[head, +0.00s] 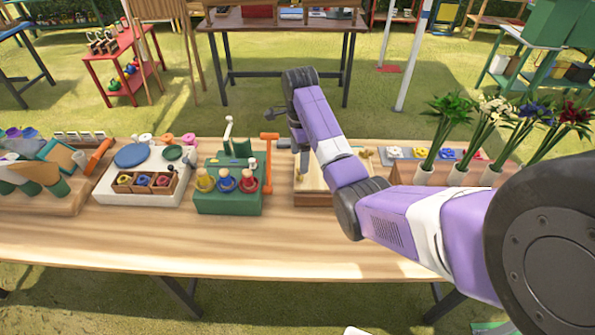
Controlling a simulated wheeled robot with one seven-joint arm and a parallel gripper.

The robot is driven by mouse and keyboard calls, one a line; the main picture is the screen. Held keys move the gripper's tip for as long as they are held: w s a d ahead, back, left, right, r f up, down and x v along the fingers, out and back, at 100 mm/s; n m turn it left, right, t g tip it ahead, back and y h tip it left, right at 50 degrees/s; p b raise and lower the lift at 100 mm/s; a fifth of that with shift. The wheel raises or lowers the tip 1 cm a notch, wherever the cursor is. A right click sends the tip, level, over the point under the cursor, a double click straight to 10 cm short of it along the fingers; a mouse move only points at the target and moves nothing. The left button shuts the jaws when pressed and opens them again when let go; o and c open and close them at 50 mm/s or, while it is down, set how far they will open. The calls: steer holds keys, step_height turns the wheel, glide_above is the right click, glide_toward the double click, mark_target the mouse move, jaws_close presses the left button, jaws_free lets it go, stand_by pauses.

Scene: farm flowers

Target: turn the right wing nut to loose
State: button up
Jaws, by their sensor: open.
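No wing nut can be made out with certainty. A light wooden board (315,186) lies on the table near the middle, partly hidden behind my arm. A small brass-coloured piece (301,177) shows at its left side, too small to identify. My gripper (302,168) points down over the back left part of this board, small and partly hidden by my arm. It is open, and nothing shows held in it. Whether it touches anything cannot be told. The right part of the board is covered by my forearm.
A green block (228,203) with yellow, blue and red round pieces stands left of the board, an orange upright tool (268,150) beside it. A white tray (112,190) lies farther left. Vases of flowers (458,176) stand right. The table's front strip (200,245) is clear.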

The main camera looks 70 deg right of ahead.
mark_target(300, 175)
step_height(300, 175, down, 7)
steer(key=shift+r+p, duration=0.15)
steer(key=shift+p, duration=0.3)
steer(key=c, duration=1.4)
steer(key=shift+o, duration=0.2)
